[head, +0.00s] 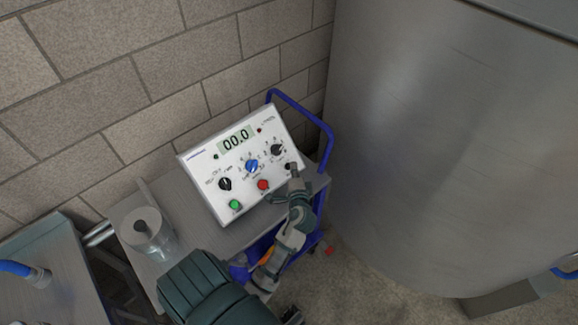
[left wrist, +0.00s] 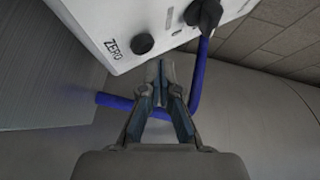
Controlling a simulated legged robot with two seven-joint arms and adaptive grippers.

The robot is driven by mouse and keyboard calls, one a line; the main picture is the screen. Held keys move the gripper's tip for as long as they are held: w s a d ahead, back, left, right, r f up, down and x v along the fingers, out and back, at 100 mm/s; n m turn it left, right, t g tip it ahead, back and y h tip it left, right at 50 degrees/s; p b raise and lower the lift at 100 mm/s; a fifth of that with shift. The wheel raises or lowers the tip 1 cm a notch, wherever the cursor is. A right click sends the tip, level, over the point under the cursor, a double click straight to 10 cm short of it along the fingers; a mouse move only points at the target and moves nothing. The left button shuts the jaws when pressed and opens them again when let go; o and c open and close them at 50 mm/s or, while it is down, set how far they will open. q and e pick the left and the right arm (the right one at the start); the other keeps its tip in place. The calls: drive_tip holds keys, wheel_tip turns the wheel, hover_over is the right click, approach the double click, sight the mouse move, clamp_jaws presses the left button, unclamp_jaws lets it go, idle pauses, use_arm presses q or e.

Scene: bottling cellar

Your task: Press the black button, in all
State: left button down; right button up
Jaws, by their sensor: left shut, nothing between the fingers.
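The white control box (head: 243,161) stands on a grey cart top, its display reading 00.0. A small black button (head: 288,166) is at its lower right corner, partly hidden by my gripper in the head view. In the left wrist view the round black button (left wrist: 143,43) sits beside the word ZERO. My left gripper (head: 294,172) is shut and empty, its tips close to the button. In the left wrist view the fingertips (left wrist: 160,68) are just below and right of the button; I cannot tell whether they touch the box. My right gripper is not in view.
The box also has a red button (head: 263,184), a green button (head: 235,205), a blue knob (head: 251,166) and black knobs (head: 225,184). A blue cart handle (head: 314,122) rises behind it. A large metal tank (head: 450,150) fills the right; a brick wall stands behind.

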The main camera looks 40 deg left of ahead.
use_arm(q)
drive_tip(key=d+r+p, duration=0.1)
drive_tip(key=d, duration=0.1)
drive_tip(key=d+r+p, duration=0.1)
drive_tip(key=r, duration=0.1)
drive_tip(key=shift+s+d+r+p, duration=0.15)
drive_tip(key=shift+d+r+p, duration=0.05)
drive_tip(key=shift+d+p, duration=0.2)
idle(0.7)
